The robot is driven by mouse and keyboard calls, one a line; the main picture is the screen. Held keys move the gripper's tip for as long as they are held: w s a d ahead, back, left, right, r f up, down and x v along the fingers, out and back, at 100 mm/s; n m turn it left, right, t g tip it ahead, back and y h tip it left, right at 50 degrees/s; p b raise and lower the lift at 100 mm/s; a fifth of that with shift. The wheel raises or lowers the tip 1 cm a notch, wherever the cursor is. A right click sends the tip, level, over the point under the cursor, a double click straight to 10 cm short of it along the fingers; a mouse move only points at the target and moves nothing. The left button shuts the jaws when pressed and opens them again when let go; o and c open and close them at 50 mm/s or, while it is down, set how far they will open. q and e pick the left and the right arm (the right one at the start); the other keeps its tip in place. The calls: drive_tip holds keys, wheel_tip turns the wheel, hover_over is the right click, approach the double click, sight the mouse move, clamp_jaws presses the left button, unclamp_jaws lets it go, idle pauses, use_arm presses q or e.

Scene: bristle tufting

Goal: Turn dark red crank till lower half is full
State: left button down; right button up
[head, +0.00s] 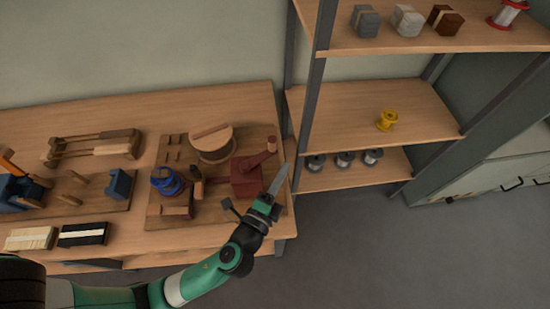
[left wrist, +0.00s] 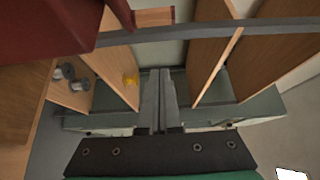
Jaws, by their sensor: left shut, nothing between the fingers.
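The dark red crank (head: 256,160) sits on top of a dark red housing (head: 245,183) at the right of a wooden board, with a wooden grip (head: 271,143) at its outer end. Dark red surface also fills the upper left of the left wrist view (left wrist: 55,25). My left gripper (head: 278,178) is shut and empty, just right of the housing and below the grip in the head view. Its closed fingers (left wrist: 160,95) show in the left wrist view. Whether they touch the housing cannot be told. How full the lower half is cannot be made out. My right gripper is not in view.
The board (head: 160,212) also bears a round wooden drum (head: 212,143) and a blue spool (head: 166,181). A shelf unit at right holds a yellow spool (head: 387,120), several grey spools (head: 344,159) and blocks (head: 408,21). Its upright stands close right of my gripper.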

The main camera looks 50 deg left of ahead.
use_arm(q)
drive_tip(key=a, duration=0.1)
drive_tip(key=w+a, duration=0.1)
drive_tip(key=a, duration=0.3)
drive_tip(key=shift+w+p, duration=0.3)
drive_tip(key=shift+p, duration=0.05)
